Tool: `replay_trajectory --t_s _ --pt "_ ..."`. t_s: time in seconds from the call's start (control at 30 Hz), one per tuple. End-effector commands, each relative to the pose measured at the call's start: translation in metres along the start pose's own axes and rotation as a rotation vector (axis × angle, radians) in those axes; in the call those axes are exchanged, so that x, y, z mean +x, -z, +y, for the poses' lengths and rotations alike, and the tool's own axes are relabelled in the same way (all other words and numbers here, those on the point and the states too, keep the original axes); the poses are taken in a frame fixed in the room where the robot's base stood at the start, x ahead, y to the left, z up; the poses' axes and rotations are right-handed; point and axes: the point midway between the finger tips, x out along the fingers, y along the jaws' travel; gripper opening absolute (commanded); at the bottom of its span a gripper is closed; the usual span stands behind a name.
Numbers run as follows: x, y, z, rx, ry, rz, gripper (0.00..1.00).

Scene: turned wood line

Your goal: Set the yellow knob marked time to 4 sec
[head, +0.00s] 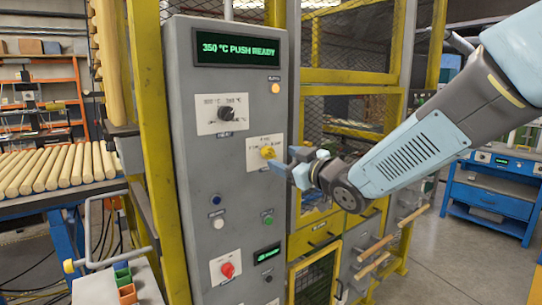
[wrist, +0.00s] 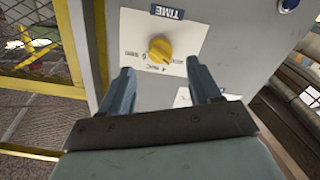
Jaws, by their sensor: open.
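The yellow knob (head: 267,152) sits on a white plate (head: 256,155) on the right part of the grey control panel. In the wrist view the knob (wrist: 160,50) shows upside down, with a blue label reading TIME (wrist: 167,12) at the plate's edge. Small position marks ring the knob, too small to read surely. My gripper (head: 292,168) is just right of the knob in the head view. In the wrist view its two fingers (wrist: 158,83) are apart, with the knob beyond and between their tips, not touched. Nothing is between the fingers.
A black knob (head: 225,114) on a white plate is up and left. A display (head: 237,50) reads "350 °C PUSH READY". Below are several buttons, a red knob (head: 227,270) and a small display (head: 267,254). A yellow frame (head: 345,75) with mesh stands right of the panel.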

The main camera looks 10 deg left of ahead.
Motion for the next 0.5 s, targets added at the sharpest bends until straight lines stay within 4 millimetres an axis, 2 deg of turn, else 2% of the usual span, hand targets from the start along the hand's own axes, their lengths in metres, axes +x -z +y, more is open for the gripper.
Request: replay_trajectory --t_s 0.2,0.5 --pt "0.032 -0.001 0.000 0.001 0.002 -0.001 0.63" --pt "0.053 0.000 -0.001 0.000 0.002 0.000 0.63"
